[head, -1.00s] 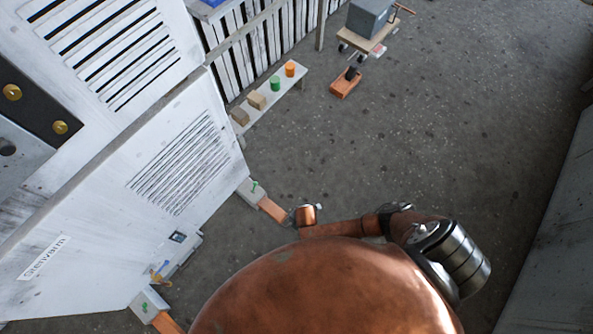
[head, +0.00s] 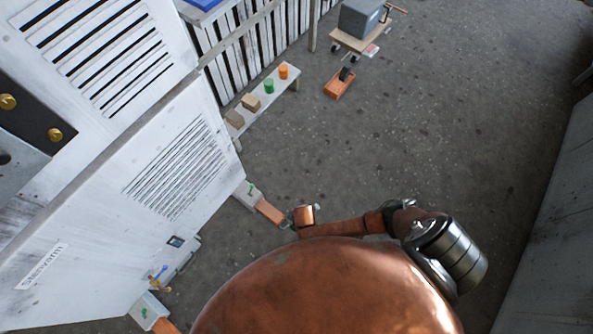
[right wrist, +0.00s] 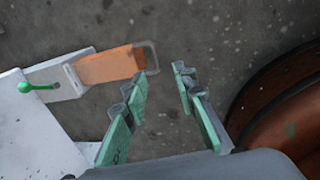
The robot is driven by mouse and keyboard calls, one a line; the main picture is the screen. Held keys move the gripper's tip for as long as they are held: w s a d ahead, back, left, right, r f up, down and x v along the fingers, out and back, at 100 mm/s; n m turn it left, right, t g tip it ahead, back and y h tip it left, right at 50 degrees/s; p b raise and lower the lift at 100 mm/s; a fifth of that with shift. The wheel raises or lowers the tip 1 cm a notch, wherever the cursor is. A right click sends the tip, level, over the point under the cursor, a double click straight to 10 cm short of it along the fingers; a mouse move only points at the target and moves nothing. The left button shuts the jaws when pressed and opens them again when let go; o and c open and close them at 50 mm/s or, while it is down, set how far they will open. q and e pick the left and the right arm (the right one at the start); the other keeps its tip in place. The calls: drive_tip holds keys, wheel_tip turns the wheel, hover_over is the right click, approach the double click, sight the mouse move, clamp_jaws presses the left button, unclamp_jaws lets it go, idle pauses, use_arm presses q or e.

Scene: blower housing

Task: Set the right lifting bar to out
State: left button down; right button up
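The white blower housing (head: 95,215) fills the left of the head view. An orange lifting bar (head: 268,212) sticks out of a white bracket (head: 247,194) with a green knob at the housing's right corner. In the right wrist view the bar (right wrist: 108,65) ends in a grey metal loop, and the green knob (right wrist: 38,86) is at the left. Another orange bar (head: 165,326) shows at the lower left. My left gripper is out of view.
A low white bench (head: 262,97) with blocks and green and orange cylinders stands behind. A grey wall (head: 550,230) runs along the right. The floor between is clear.

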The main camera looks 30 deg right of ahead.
wheel_tip(320, 180, up, 9)
drive_tip(key=s, duration=0.1)
drive_tip(key=shift+s+d+r, duration=0.2)
drive_tip(key=shift+s+d, duration=0.1)
drive_tip(key=shift+s, duration=0.1)
